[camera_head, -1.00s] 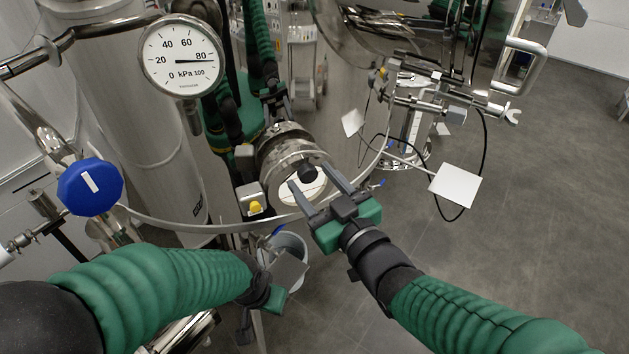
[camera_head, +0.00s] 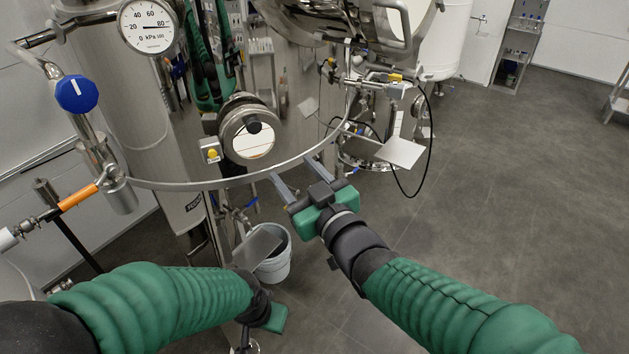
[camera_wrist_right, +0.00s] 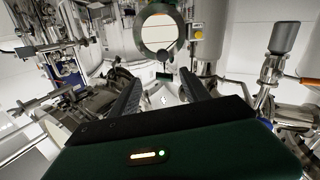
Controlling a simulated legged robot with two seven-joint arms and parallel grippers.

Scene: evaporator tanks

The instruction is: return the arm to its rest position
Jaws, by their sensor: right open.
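My right gripper (camera_head: 300,177) is open and empty in the head view. Its two fingers point toward the steel tank, below and right of the round sight port (camera_head: 249,133). In the right wrist view the fingers (camera_wrist_right: 160,95) are spread apart with nothing between them, and the round port (camera_wrist_right: 160,33) shows beyond them. My left arm (camera_head: 160,300) comes in from the left in the head view. Its gripper end (camera_head: 262,312) points away and down, and its fingers are not clear.
A curved metal rail (camera_head: 215,184) runs round the tank front. A pressure gauge (camera_head: 146,27) and a blue valve knob (camera_head: 76,94) are at the upper left. A grey bucket (camera_head: 276,262) stands on the floor. A white plate (camera_head: 400,152) hangs at the right.

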